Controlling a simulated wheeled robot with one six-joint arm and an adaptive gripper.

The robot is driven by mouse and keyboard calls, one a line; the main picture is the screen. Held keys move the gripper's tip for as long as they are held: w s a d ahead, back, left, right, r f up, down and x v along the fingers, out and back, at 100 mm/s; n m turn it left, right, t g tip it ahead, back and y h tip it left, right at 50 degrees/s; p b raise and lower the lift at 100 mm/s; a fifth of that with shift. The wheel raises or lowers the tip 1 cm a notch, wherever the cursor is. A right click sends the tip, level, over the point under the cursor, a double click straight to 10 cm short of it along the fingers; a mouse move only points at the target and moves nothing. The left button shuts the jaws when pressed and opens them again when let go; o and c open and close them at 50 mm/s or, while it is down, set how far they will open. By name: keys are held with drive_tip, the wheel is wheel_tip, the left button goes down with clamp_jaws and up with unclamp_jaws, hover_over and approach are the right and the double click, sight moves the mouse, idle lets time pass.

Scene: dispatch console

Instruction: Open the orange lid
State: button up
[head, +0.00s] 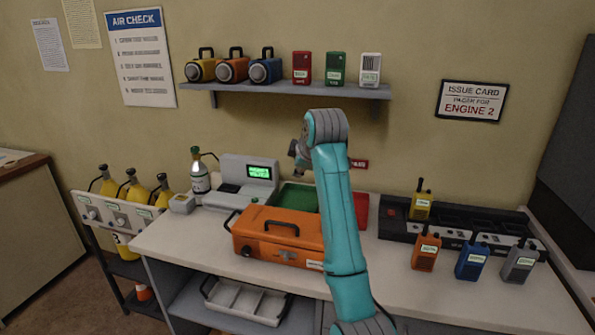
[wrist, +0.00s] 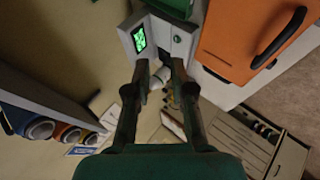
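The orange box (head: 275,250) stands on the white desk, left of my arm. Its orange lid (head: 265,217) appears shut, with a black handle (head: 282,227) on top. In the wrist view the orange lid (wrist: 235,35) and its handle (wrist: 280,38) show at the upper right, beyond and to the side of my fingers. My gripper (wrist: 158,65) is open, with its two dark fingers apart and nothing clearly held between them. In the head view my gripper is raised above the desk behind the box, partly hidden by my arm.
A grey machine with a green screen (head: 259,171) stands behind the box, near a green tray (head: 298,194) and a red tray (head: 361,209). Several radios and a black charger (head: 455,222) are at the right. A shelf (head: 285,90) with lamps and radios hangs above.

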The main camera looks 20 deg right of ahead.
drive_tip(key=shift+s+d+r, duration=0.1)
drive_tip(key=shift+s+r, duration=0.45)
drive_tip(key=shift+r, duration=0.4)
drive_tip(key=shift+s+d+r, duration=0.1)
drive_tip(key=shift+s+r, duration=0.45)
drive_tip(key=shift+r, duration=0.35)
wheel_tip(320, 180, up, 10)
drive_tip(key=shift+s, duration=0.1)
